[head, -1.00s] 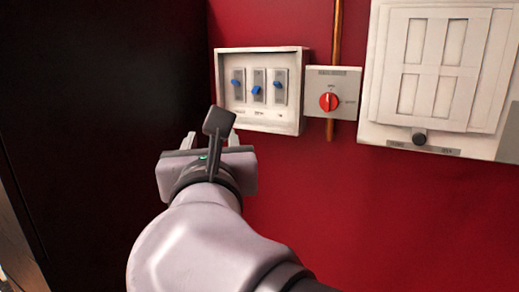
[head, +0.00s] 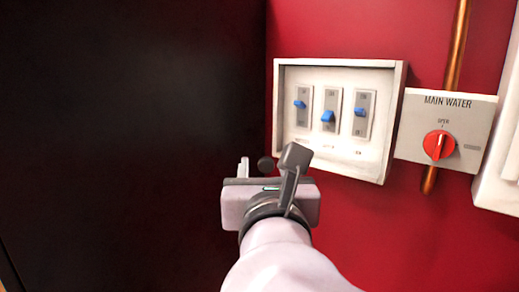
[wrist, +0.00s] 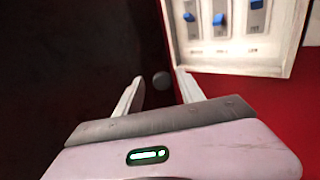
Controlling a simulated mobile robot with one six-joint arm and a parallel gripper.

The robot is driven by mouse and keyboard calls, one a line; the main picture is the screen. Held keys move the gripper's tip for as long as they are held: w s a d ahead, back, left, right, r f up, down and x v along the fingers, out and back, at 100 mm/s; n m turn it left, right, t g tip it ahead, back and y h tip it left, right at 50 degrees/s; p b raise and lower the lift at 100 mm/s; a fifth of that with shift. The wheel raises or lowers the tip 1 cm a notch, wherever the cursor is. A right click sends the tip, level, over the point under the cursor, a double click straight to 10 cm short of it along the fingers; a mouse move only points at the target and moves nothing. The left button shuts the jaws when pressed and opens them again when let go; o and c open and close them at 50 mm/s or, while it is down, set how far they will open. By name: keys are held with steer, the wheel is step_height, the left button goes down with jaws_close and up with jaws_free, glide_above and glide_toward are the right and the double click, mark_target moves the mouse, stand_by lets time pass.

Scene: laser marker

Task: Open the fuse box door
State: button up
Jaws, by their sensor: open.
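A white, shallow box with three blue switches (head: 384,160) hangs on the red wall, and its inside shows; I take it as the fuse box. It also shows in the wrist view (wrist: 288,68). I see no opaque door across its front. A dark round knob (head: 265,164) is left of its lower left corner; what it is attached to cannot be told. My gripper (head: 267,163) is open and empty, below and left of the box. In the wrist view the knob (wrist: 161,80) appears between the two fingertips, apart from both.
A main water box (head: 446,112) with a red dial (head: 439,145) is mounted right of the switch box. A copper pipe (head: 457,45) runs behind it. Part of another white panel (head: 500,185) shows at the right edge. A large dark surface (head: 130,130) fills the left.

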steer(key=shift+w+d, duration=0.1)
steer(key=shift+w, duration=0.2)
steer(key=shift+s+r, duration=0.15)
steer(key=shift+s, duration=0.3)
steer(key=shift+w, duration=0.1)
jaws_close()
stand_by(0.8)
